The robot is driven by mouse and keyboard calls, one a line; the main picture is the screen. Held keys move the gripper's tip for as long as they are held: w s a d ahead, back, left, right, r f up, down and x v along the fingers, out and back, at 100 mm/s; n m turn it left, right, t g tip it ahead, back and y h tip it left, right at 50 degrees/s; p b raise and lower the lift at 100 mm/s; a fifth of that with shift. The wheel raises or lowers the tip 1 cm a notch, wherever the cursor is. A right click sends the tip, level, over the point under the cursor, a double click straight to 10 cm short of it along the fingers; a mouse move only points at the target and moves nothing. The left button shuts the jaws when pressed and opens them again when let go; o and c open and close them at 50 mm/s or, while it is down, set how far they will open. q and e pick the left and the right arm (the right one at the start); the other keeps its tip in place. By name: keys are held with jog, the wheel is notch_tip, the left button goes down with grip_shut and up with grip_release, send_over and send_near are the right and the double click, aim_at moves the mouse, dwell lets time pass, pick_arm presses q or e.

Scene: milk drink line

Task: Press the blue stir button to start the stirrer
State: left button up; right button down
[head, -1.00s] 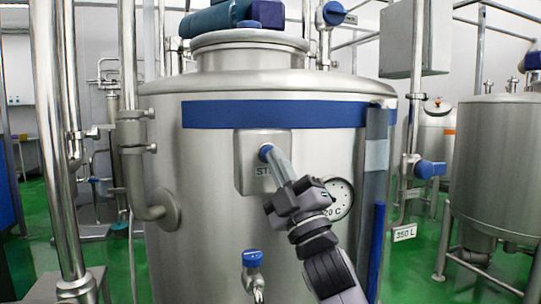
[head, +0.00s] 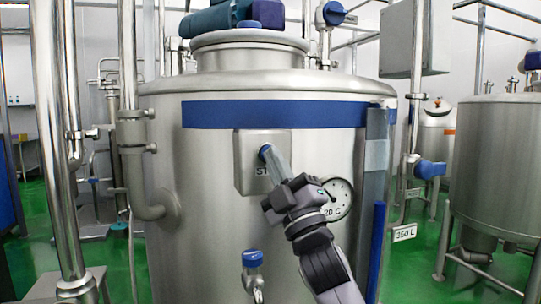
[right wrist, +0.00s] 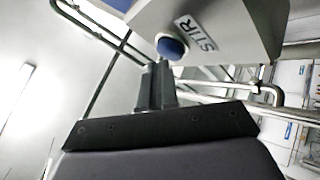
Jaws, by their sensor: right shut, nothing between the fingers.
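The blue stir button (head: 265,152) sits on a grey metal box (head: 245,170) on the front of the large steel tank (head: 200,220). My right gripper (head: 270,157) is shut and empty, its fingertips at the button and partly covering it and the box's label. In the right wrist view the blue button (right wrist: 171,47) stands out from the box beside the "STIR" label (right wrist: 196,33). The shut fingertips (right wrist: 157,68) are right at the button's lower left; I cannot tell whether they touch it. My left gripper is not in view.
A round temperature dial (head: 341,198) is right of my gripper, partly hidden by it. A blue-handled tap (head: 253,260) is below the box. Steel pipes (head: 62,150) stand at the left, and a smaller tank (head: 497,165) stands at the right.

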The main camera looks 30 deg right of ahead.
jog(key=shift+w+d, duration=0.1)
jog(key=shift+w, duration=0.2)
jog(key=shift+s, duration=0.15)
jog(key=shift+s+a, duration=0.2)
jog(key=shift+s, duration=0.55)
jog(key=s, duration=0.3)
jog(key=s+a+p, duration=0.1)
jog(key=s, duration=0.1)
jog(key=shift+s+a, duration=0.2)
jog(key=shift+s, duration=0.2)
jog(key=shift+f, duration=0.1)
dwell(0.4)
